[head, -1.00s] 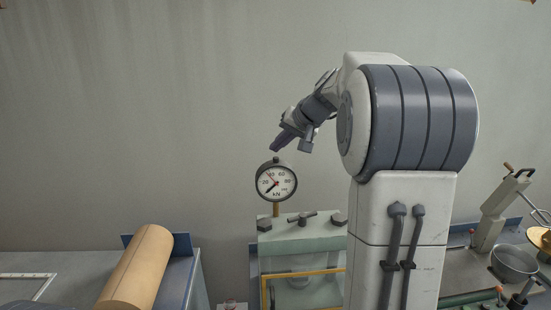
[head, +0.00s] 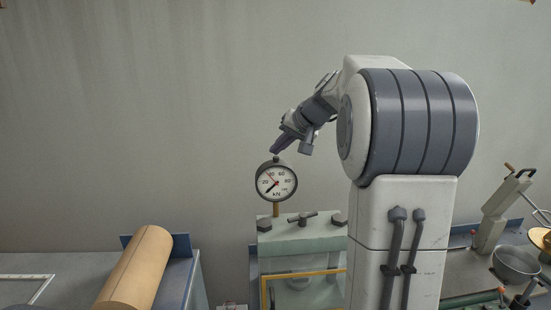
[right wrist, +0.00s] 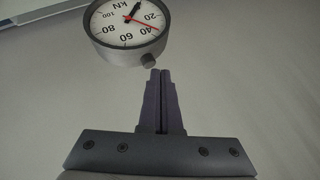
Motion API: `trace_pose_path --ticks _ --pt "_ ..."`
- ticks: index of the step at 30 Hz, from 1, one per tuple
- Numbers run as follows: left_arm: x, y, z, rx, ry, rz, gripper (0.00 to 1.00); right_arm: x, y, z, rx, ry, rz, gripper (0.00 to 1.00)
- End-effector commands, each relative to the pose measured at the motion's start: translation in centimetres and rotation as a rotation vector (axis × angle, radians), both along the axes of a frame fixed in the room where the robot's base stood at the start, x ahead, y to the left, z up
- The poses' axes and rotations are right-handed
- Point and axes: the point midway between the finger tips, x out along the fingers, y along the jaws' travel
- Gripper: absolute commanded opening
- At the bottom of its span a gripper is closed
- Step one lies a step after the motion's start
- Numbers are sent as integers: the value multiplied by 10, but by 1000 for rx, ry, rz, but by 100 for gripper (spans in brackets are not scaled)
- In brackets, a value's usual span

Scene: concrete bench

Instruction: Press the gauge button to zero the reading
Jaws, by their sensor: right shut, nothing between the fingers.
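The round gauge (head: 276,182) has a white dial marked kN, a black needle and a red needle, and a dark rim. It stands on a brass stem above a pale green machine. A small button (right wrist: 148,60) sticks out of the rim, at the gauge's top in the head view. My right gripper (head: 274,152) is shut and empty, pointing down at the button from above. In the right wrist view its fingertips (right wrist: 157,72) are very close to the button; I cannot tell whether they touch. My left gripper is not in view.
The pale green machine (head: 300,236) carries dark bolts and a handle on top. A tan cylinder (head: 138,268) lies on the bench at the left. A metal bowl (head: 516,263) and a lever tool (head: 496,213) are at the right. The space left of the gauge is clear.

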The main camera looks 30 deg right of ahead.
Motion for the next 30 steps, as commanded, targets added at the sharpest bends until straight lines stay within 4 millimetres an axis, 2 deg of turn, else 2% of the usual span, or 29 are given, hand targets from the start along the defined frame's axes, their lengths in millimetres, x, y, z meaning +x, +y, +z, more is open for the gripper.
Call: trace_pose_path --ticks 30 --pt "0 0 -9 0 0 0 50 0 0 -9 0 1 1 0"
